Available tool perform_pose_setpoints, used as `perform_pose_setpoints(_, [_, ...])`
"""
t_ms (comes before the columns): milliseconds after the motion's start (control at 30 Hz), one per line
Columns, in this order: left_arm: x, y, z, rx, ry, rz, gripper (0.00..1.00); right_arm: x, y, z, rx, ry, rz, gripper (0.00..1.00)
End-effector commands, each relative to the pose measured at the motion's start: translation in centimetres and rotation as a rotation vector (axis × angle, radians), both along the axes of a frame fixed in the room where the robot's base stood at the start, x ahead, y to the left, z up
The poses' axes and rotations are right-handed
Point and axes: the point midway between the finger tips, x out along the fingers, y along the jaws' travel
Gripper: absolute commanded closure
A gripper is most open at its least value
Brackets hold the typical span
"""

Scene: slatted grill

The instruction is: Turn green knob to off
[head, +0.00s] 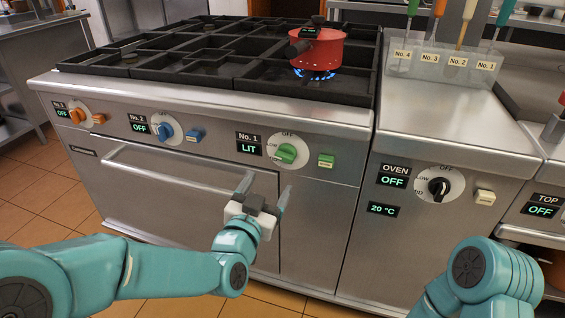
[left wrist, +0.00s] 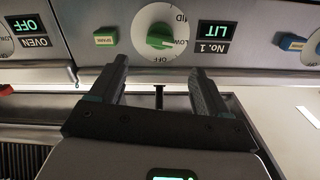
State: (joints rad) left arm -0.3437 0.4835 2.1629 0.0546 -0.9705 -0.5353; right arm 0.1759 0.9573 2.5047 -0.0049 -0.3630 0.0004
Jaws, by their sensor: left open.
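The green knob (head: 287,153) sits on a white dial on the stove's front panel, beside a display (head: 249,144) reading "No. 1 LIT". In the left wrist view the green knob (left wrist: 160,37) shows upside down, just beyond the fingertips, with OFF, LOW and MID marks on its dial. My left gripper (head: 264,187) is open and empty, below and left of the knob in the head view, apart from it. Its two fingers (left wrist: 158,78) point at the panel in the wrist view. A blue flame (head: 314,75) burns under a red pot (head: 318,48). My right gripper is out of view.
A green spark button (head: 326,160) is right of the knob. An oven door handle (head: 185,170) runs below the panel. A blue knob (head: 165,131), an orange knob (head: 78,115) and a black oven knob (head: 439,187) are on the fronts. Open floor lies before the stove.

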Motion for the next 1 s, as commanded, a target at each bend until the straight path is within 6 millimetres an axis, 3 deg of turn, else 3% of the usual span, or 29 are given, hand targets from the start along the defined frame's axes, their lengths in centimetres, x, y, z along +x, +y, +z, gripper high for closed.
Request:
perform_pose_setpoints(200, [5.1, -1.7, -0.2, 0.000, 0.000, 0.002, 0.23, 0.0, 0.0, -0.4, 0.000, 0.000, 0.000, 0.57])
perform_pose_setpoints(400, [8.6, -2.8, -0.1, -0.001, 0.000, 0.002, 0.23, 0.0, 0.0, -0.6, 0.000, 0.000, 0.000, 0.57])
perform_pose_setpoints(600, [10.2, -3.3, -0.1, 0.000, 0.002, 0.001, 0.23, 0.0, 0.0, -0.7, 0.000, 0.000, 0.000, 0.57])
perform_pose_setpoints(900, [10.4, -3.4, 0.0, -0.001, 0.001, 0.001, 0.23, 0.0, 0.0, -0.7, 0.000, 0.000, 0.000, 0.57])
perform_pose_setpoints(933, [10.4, -3.4, 0.0, -0.001, 0.001, 0.001, 0.27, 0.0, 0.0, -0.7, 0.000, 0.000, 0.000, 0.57])
perform_pose_setpoints(1000, [10.4, -3.4, 0.0, 0.000, 0.002, 0.001, 0.49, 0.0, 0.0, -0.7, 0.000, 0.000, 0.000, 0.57])
